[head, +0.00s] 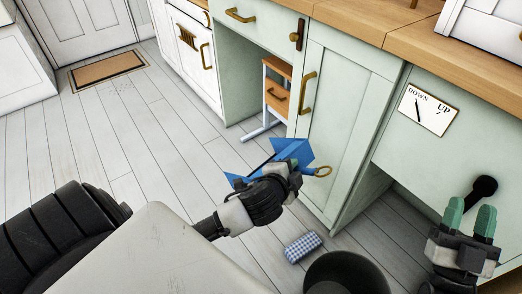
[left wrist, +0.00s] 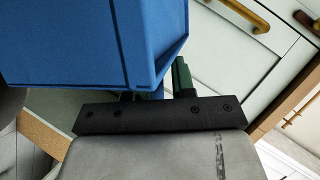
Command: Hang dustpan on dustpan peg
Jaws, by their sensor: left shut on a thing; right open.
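The blue dustpan (head: 291,151) is held in my left gripper (head: 293,174), in front of the pale green cabinet door and above the floor. A brass ring (head: 323,171) shows just right of this gripper, apparently at the end of the dustpan's handle. In the left wrist view the dustpan (left wrist: 90,40) fills the upper left and hides most of the grip. A small brown wooden mount with a round knob (head: 297,35), possibly the dustpan peg, is on the cabinet front under the counter, above and apart from the dustpan. My right gripper (head: 469,218) is open and empty at the lower right.
A brass door handle (head: 307,93) sticks out below the mount. A black knob (head: 485,186) is near my right gripper. A checked blue cloth-like item (head: 302,247) lies on the floor. Floor at left is clear.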

